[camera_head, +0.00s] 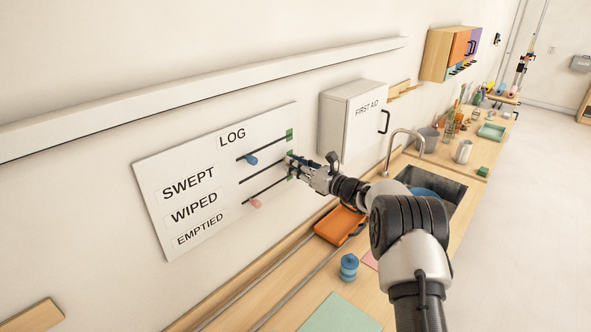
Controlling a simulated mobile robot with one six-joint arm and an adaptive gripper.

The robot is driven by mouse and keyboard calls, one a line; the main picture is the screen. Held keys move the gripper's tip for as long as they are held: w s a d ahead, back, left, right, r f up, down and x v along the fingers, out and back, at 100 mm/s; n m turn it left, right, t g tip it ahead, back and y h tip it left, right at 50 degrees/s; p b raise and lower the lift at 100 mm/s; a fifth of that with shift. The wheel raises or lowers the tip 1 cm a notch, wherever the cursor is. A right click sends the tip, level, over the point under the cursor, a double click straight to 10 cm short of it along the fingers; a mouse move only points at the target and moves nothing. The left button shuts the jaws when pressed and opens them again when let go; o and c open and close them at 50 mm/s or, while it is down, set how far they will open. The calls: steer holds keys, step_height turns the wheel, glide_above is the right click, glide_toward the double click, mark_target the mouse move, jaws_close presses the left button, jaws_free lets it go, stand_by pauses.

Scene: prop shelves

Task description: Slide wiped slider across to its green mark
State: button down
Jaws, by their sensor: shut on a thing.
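The white LOG board (225,155) on the wall has three slanted black slots, labelled SWEPT, WIPED (194,207) and EMPTIED. Green marks show at the right ends of the slots. The left part of the wiped slot (255,175) is bare. My gripper (291,163) is at the right end of this slot, by its green mark (290,154), and is shut on the wiped slider. The fingers hide the slider's knob, so its exact position against the mark cannot be told. The blue swept slider (251,160) and pink emptied slider (256,203) sit toward the left of their slots.
A white FIRST AID cabinet (352,118) is on the wall just right of the board. A sink (441,184) and tap (404,143) lie beyond.

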steer(key=shift+w+d, duration=0.1)
steer(key=shift+d, duration=0.05)
steer(key=c, duration=1.8)
jaws_free()
steer(key=o, duration=0.4)
steer(key=shift+w+d, duration=0.1)
steer(key=shift+w, duration=0.05)
steer(key=shift+c, duration=0.2)
steer(key=shift+s, duration=0.2)
steer(key=v, duration=1.1)
steer(key=shift+s+d, duration=0.25)
steer(key=shift+s, duration=0.05)
